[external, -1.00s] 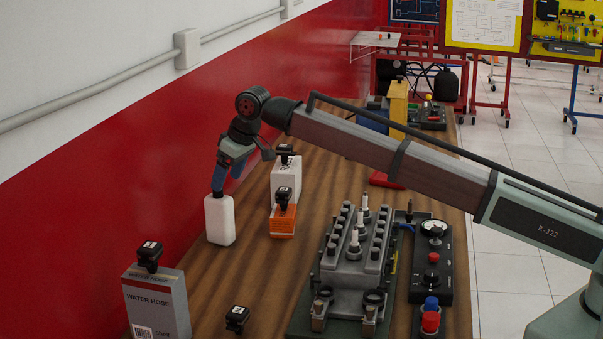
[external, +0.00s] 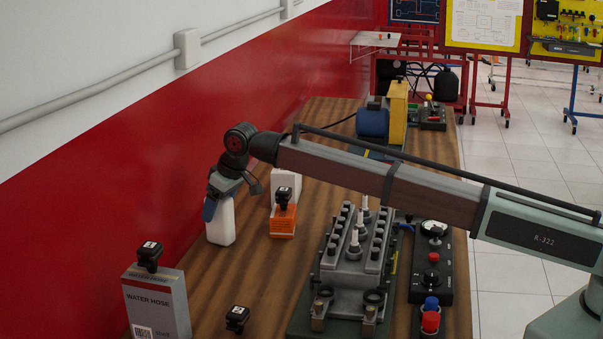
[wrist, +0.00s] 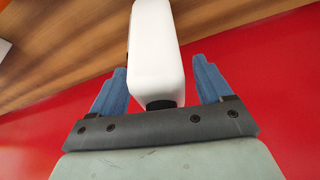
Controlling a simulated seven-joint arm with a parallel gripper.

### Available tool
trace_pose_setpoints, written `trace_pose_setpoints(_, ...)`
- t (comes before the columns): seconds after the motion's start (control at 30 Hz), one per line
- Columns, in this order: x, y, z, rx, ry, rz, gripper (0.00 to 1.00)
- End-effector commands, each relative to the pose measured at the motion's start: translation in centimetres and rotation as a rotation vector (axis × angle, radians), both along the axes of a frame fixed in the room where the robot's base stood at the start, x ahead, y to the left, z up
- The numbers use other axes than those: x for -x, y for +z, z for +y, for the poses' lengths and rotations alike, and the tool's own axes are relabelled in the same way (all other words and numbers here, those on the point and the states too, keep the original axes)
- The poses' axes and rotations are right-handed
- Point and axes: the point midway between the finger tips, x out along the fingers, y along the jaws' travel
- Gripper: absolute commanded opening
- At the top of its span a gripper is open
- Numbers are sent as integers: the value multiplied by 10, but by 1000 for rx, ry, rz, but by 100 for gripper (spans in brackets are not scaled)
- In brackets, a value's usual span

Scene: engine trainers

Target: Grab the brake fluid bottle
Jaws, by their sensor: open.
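A plain white bottle (external: 221,222) stands upright on the wooden table near the red wall; it shows no readable label. My gripper (external: 218,205) is at the bottle's upper part in the external view, with a blue finger beside it. In the wrist view the white bottle (wrist: 157,55) lies between the two blue fingers of my gripper (wrist: 160,88), its dark cap close to the palm. The fingers are open, with a gap visible on each side of the bottle.
An orange and white box (external: 283,220) and a white box (external: 287,185) stand right of the bottle. The engine block (external: 352,255) fills the middle right. Bare table lies in front of the bottle.

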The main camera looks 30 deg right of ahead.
Motion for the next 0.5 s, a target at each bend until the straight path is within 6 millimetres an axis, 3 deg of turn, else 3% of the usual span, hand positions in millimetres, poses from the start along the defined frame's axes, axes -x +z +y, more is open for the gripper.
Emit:
trace_pose_setpoints(0.1,0,0,0,0,0,0,79)
trace_pose_setpoints(0.5,0,0,0,0,0,0,40)
